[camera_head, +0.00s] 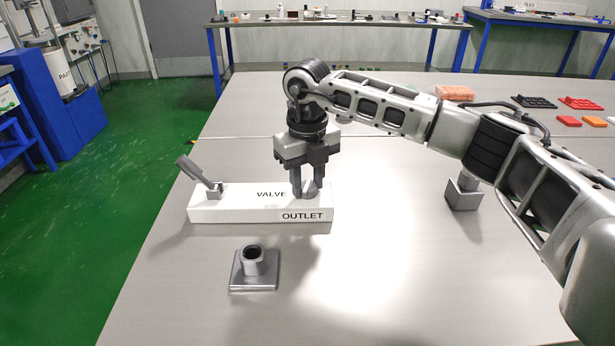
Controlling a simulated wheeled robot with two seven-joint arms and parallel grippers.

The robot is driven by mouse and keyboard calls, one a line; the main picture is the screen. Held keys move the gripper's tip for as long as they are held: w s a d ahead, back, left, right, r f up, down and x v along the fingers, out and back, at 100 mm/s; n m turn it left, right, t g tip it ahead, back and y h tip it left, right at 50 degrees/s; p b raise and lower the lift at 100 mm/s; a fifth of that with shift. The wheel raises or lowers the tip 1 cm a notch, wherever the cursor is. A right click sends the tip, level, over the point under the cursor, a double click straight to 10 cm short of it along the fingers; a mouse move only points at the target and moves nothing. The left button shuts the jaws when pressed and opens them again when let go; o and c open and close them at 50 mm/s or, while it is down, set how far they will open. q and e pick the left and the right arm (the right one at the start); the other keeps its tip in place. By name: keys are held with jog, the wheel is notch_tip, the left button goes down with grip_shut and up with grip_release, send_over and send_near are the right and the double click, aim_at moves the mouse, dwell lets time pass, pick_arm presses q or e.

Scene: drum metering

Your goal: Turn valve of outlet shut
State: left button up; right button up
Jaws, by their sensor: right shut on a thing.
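A long white block (240,208) lies on the table, marked VALVE on top and OUTLET on its front right. A grey lever (197,170) stands on its left end, tilted up to the left. My right gripper (306,190) points straight down over the right end, beside the word VALVE. It is shut on a small grey fitting (309,192) on the block's top. The fingers hide much of the fitting, so its shape and how far it is turned cannot be told. My left gripper is not in view.
A grey square base with a short hollow tube (254,268) stands in front of the block. A grey block-like piece (463,192) stands to the right, below my right arm. Orange, red and black items (580,103) lie at the back right. The front middle of the table is clear.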

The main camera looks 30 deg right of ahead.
jog(key=shift+r+m, duration=0.15)
jog(key=shift+m, duration=0.85)
jog(key=m+p, duration=0.1)
jog(key=m, duration=0.2)
jog(key=shift+m, duration=0.3)
jog(key=m+p, duration=0.1)
jog(key=m, duration=0.1)
jog(key=shift+m, duration=0.4)
jog(key=m+p, duration=0.1)
jog(key=m, duration=0.1)
jog(key=shift+m, duration=0.3)
jog(key=shift+m+p, duration=0.4)
jog(key=shift+m, duration=0.7)
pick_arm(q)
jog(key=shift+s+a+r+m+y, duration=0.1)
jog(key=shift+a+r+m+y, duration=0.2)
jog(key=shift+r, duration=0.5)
pick_arm(e)
jog(key=shift+m, duration=0.8)
pick_arm(q)
jog(key=shift+p, duration=0.3)
pick_arm(e)
jog(key=o, duration=1)
jog(key=shift+c, duration=0.2)
